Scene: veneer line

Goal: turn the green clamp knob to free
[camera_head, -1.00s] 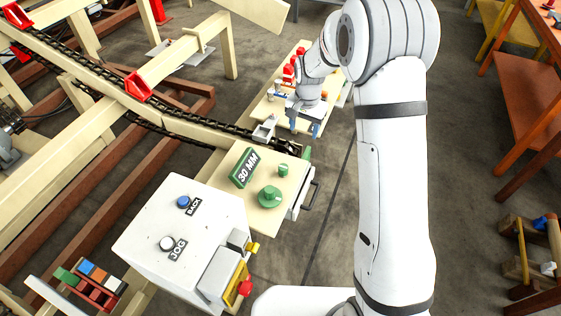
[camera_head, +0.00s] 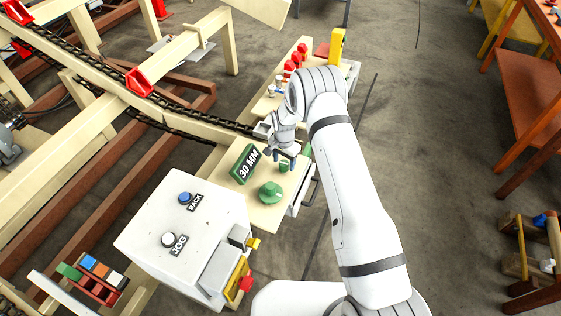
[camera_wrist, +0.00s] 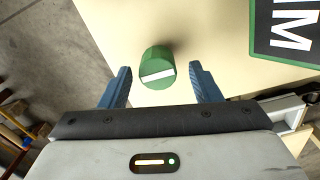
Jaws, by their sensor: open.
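A small green knob (camera_head: 284,168) stands on the cream panel (camera_head: 246,208), right of the green 30 MM sign. In the wrist view the knob (camera_wrist: 157,62) shows a white bar across its face, nearly level and tilted slightly up to the right. My gripper (camera_head: 280,158) is over this knob, open. In the wrist view its blue fingers (camera_wrist: 161,76) stand on either side of the knob, with a gap on both sides. A wider green knob (camera_head: 271,192) sits nearer on the same panel. No label saying free is readable.
The 30 MM sign (camera_head: 245,164) stands close to the left of my gripper. A white control box (camera_head: 180,235) with blue and white buttons is in front of the panel. A chain conveyor (camera_head: 190,108) runs behind left. Open floor lies to the right.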

